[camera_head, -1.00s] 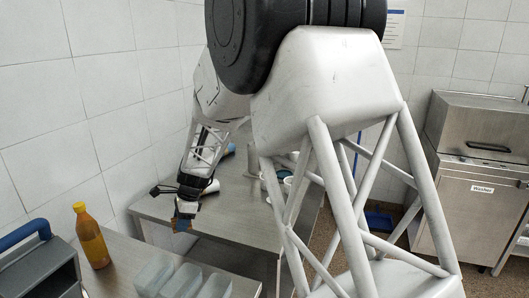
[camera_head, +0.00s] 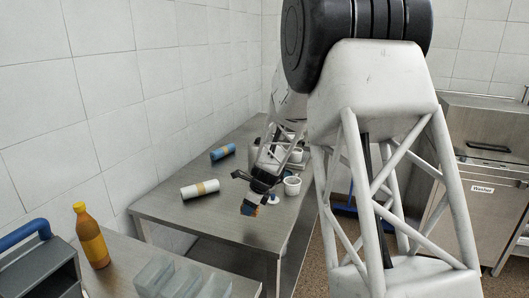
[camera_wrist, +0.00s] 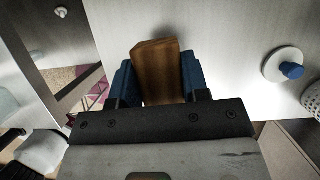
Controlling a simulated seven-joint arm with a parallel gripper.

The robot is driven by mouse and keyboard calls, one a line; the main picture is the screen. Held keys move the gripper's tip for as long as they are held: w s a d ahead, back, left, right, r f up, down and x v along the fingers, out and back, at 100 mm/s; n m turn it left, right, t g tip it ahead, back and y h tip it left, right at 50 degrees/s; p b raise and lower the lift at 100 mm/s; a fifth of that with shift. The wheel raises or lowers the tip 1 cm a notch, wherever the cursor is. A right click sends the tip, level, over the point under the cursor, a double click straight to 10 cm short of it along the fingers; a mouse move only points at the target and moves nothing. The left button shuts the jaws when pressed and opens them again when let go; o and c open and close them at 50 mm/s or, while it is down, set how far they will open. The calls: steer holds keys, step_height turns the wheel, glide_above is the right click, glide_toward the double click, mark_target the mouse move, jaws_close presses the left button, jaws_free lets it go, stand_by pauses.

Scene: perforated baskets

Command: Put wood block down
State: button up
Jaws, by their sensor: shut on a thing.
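My gripper (camera_head: 250,209) is above the steel table (camera_head: 175,206), near its front right part. In the wrist view, the gripper (camera_wrist: 158,80) is shut on the brown wood block (camera_wrist: 158,70), with a blue finger on each side of it. The block is tiny in the head view, between the fingertips. It appears held above the tabletop; the exact height is hard to tell.
A white roll (camera_head: 200,189) and a blue roll (camera_head: 222,151) lie on the table to the left. A white cup (camera_head: 292,186) stands close right, and a white disc with a blue knob (camera_wrist: 284,65) lies near the block. A bottle (camera_head: 90,237) and clear containers (camera_head: 180,281) stand in front.

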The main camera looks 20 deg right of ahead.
steer(key=shift+s+d+f+m, duration=0.15)
steer(key=shift+d+m, duration=0.25)
steer(key=shift+d, duration=0.75)
steer(key=w+d, duration=0.1)
steer(key=w, duration=0.4)
steer(key=w+d+f, duration=0.1)
steer(key=w, duration=0.4)
steer(key=w+d, duration=0.1)
steer(key=w, duration=0.4)
steer(key=shift+w+d+f, duration=0.1)
steer(key=shift+w+f, duration=0.1)
steer(key=shift+w, duration=0.15)
steer(key=shift+f, duration=1.75)
steer(key=shift+f, duration=0.15)
steer(key=o, duration=0.9)
steer(key=shift+o, duration=0.2)
